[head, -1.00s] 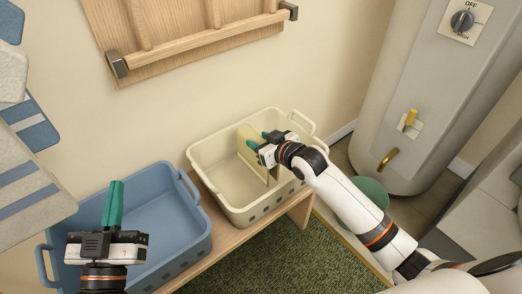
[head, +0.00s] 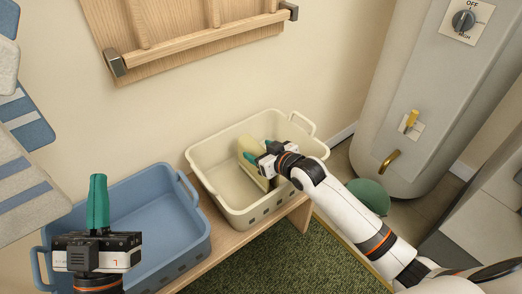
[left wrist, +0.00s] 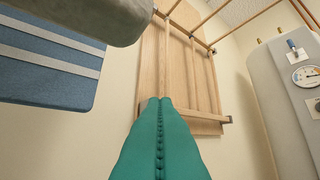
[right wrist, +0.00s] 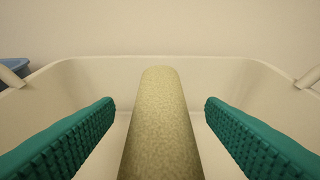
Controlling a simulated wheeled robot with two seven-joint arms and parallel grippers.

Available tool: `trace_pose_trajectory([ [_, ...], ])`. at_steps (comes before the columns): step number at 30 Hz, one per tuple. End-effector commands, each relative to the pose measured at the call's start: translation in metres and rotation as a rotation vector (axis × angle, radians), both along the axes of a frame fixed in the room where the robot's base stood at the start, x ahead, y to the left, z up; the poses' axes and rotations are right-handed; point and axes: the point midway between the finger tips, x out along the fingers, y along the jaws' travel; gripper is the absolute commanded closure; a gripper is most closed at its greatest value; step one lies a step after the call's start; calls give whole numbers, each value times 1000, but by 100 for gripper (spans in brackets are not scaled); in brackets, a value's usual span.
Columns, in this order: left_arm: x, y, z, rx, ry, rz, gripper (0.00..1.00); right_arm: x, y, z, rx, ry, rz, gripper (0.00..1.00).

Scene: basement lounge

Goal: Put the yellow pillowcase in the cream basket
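The cream basket (head: 227,205) stands on a wooden bench. The yellow pillowcase (head: 249,146) is inside it, upright, partly hidden by my right gripper (head: 258,151). In the right wrist view the pillowcase (right wrist: 160,125) stands between the two teal fingers of my right gripper (right wrist: 160,130), with a gap on each side. That gripper is open and inside or just over the basket. The basket's walls (right wrist: 90,78) surround it there. My left gripper (head: 97,204) is over the blue basket, pointing up; its fingers (left wrist: 159,105) are together with nothing between them.
A blue basket (head: 199,228) stands left of the cream one on the bench (head: 229,241). Striped blue and grey textiles (head: 22,130) hang at the left. A wooden rack (head: 190,30) is on the wall. A grey water heater (head: 405,110) and a green round object (head: 371,194) are at the right.

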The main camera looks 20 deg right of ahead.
Motion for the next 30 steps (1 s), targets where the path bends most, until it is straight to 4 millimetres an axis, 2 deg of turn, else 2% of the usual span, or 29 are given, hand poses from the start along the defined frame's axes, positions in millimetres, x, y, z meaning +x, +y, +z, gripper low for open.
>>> trace_pose_trajectory([
  [8, 0, 0, 0, 0, 0, 0, 100, -1, 0, 3, 0, 0, 0, 35],
  [11, 5, 0, -5, 14, 50, 2, 100, -6, -3, 6, 0, 0, -1, 35],
  [21, 25, 2, -52, 109, 393, 23, 100, -42, -16, 23, -2, 0, -1, 35],
  [30, 24, 11, -103, 192, 713, 40, 100, -79, -29, 39, -2, 1, 1, 35],
])
